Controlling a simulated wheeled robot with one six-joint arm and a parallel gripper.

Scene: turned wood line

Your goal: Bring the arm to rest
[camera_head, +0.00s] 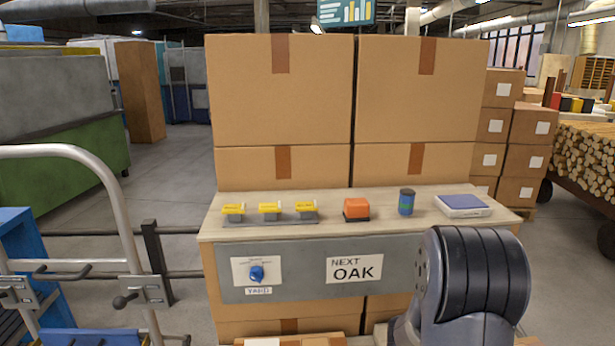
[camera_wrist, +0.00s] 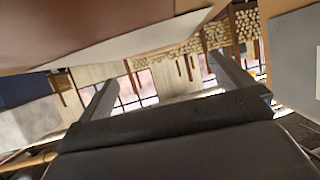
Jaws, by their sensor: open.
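In the head view my dark ribbed arm (camera_head: 470,275) stands at the lower right, in front of the bench. My gripper itself is out of the head view. In the wrist view my gripper (camera_wrist: 160,90) shows two dark fingers spread wide apart, with nothing between them. Past the fingers the wrist view is tilted and shows windows and stacked logs (camera_wrist: 245,20).
A bench (camera_head: 385,197) carries several yellow-topped items (camera_head: 270,210), an orange block (camera_head: 356,208), a can (camera_head: 406,202) and a scale-like box (camera_head: 462,205). Large cartons (camera_head: 280,100) stand behind. A metal rail (camera_head: 115,190) is left.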

